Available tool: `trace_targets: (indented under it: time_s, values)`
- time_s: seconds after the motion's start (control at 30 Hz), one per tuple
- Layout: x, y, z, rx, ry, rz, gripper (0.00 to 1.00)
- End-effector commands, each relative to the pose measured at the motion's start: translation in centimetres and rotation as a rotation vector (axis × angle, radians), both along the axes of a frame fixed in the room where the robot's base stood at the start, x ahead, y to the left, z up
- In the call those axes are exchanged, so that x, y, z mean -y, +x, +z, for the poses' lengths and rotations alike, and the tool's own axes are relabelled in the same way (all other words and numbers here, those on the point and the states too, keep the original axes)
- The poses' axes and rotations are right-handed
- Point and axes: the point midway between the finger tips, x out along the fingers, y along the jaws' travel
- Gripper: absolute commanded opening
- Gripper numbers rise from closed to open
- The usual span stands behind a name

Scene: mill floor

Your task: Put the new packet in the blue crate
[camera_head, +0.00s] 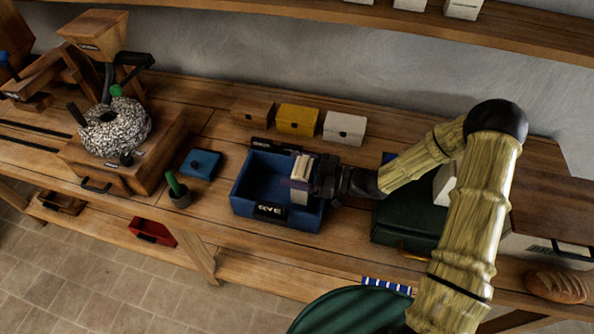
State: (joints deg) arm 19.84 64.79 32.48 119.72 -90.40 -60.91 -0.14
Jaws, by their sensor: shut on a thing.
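The blue crate (244,205) stands on the wooden bench and bears a dark label reading "RYE". My gripper (301,182) reaches in from the right and is shut on a cream packet (300,170). The packet is upright, over the right part of the crate. Its lower end appears to be inside the crate's outline, but I cannot tell whether it touches the floor. The visible left part of the crate is empty. My gripper hides part of the crate's right wall.
Brown, yellow (297,119) and white (345,127) boxes stand behind the crate.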

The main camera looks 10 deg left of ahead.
Motion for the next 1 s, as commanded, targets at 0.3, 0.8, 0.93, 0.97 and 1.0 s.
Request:
trace_targets:
  time_s: [0.3, 0.8, 0.93, 0.97, 1.0]
  values:
    - [-0.1, 0.0, -1.3, 0.002, 0.002, 0.001, 0.37]
    - [0.0, 0.0, -2.3, 0.002, 0.002, 0.001, 0.37]
    - [0.0, 0.0, -2.5, 0.002, 0.002, 0.001, 0.37]
    - [0.0, 0.0, -2.5, 0.002, 0.002, 0.001, 0.37]
    - [0.0, 0.0, -2.5, 0.001, 0.002, 0.001, 0.37]
